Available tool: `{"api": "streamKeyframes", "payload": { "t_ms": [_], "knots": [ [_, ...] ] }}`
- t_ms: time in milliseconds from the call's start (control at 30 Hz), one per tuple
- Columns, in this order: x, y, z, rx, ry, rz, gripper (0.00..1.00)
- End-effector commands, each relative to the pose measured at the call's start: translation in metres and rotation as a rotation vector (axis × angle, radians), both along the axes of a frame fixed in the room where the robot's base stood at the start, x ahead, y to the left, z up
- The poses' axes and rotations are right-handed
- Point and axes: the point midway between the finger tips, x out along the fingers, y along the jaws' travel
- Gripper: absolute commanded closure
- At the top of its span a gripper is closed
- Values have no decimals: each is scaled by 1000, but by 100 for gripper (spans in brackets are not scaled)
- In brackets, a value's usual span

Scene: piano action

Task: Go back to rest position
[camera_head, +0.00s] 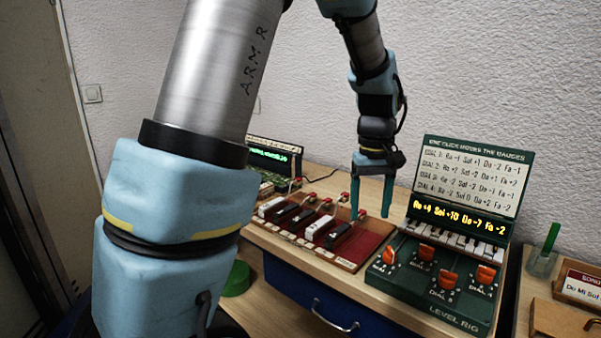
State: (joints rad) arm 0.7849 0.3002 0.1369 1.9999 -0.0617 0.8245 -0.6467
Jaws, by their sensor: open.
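My gripper (371,212) hangs down from my arm with its two teal fingers apart and nothing between them. It is above the back right part of the red-brown board (366,245), just left of the level rig. The board carries several black and white blocks (316,227) and small red-topped parts along its back. The fingertips look close above the board, but I cannot tell the exact gap.
The green level rig (440,270) has several orange dials and a lit display (458,215) under an instruction panel. A dark display box (272,155) stands behind left. A blue drawer (320,305) is below the tabletop. A green pen stands in a holder (541,262) at right.

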Motion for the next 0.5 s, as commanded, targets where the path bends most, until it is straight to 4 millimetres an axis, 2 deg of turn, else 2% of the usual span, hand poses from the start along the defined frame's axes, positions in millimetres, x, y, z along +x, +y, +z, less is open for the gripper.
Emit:
{"api": "streamKeyframes", "payload": {
  "t_ms": [33,100,300,400,500],
  "knots": [
    [4,31,-3,-5,-6,6,30],
    [6,71,-9,-13,-22,-9,30],
    [-12,171,-26,-17,-74,-62,30],
    [-28,208,-33,-9,-96,-88,30],
    [-43,231,-38,0,-113,-110,30]
  ]
}}
